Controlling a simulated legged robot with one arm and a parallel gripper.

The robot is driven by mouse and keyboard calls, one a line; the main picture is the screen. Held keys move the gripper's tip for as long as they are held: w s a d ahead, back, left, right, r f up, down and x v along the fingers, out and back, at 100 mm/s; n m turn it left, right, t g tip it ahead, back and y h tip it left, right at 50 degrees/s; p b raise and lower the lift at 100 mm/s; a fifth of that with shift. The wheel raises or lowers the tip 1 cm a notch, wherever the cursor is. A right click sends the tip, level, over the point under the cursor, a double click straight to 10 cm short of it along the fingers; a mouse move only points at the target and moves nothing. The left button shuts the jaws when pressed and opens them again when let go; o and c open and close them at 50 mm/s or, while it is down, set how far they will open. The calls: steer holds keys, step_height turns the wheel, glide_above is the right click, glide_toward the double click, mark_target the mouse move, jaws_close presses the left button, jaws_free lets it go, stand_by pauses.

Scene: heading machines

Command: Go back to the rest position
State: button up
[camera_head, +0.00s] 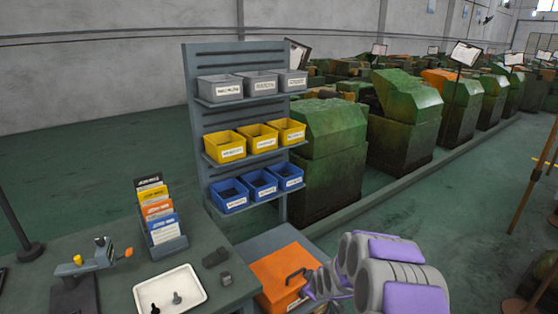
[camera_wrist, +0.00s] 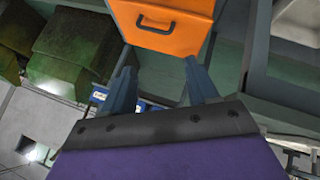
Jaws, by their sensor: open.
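My gripper (camera_wrist: 160,68) is open in the wrist view, with its two fingers apart and nothing between them. An orange box (camera_wrist: 178,12) with a dark handle (camera_wrist: 155,26) lies just beyond the fingertips. In the head view my grey and purple arm (camera_head: 390,270) reaches in from the lower right. Its gripper end (camera_head: 318,284) is beside the orange box (camera_head: 284,272), close to its right side. I cannot tell whether the fingers touch the box.
A rack (camera_head: 192,62) holds grey, yellow and blue bins. A workbench (camera_head: 100,240) at left carries a white tray (camera_head: 190,271), a card holder (camera_head: 168,247) and a clamp-like tool (camera_head: 98,256). Green machines (camera_head: 325,160) stand behind. Floor is clear at right (camera_head: 440,210).

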steer(key=s+d+r+m+g+h, duration=0.1)
steer(key=s+r+m+g, duration=0.1)
steer(key=s+r, duration=0.7)
steer(key=s+d+r+m+g, duration=0.1)
steer(key=s+r+m+g, duration=0.35)
steer(key=s, duration=0.75)
steer(key=s+r+m+g, duration=0.1)
steer(key=s+r, duration=0.3)
steer(key=s, duration=1)
steer(key=s+d+r+m+g, duration=0.1)
steer(key=s+r, duration=0.3)
steer(key=s, duration=1)
steer(key=shift+s+r+m+g+h, duration=0.2)
steer(key=shift+s+m+g+h, duration=0.15)
steer(key=shift+m+g, duration=0.35)
steer(key=shift+c, duration=0.3)
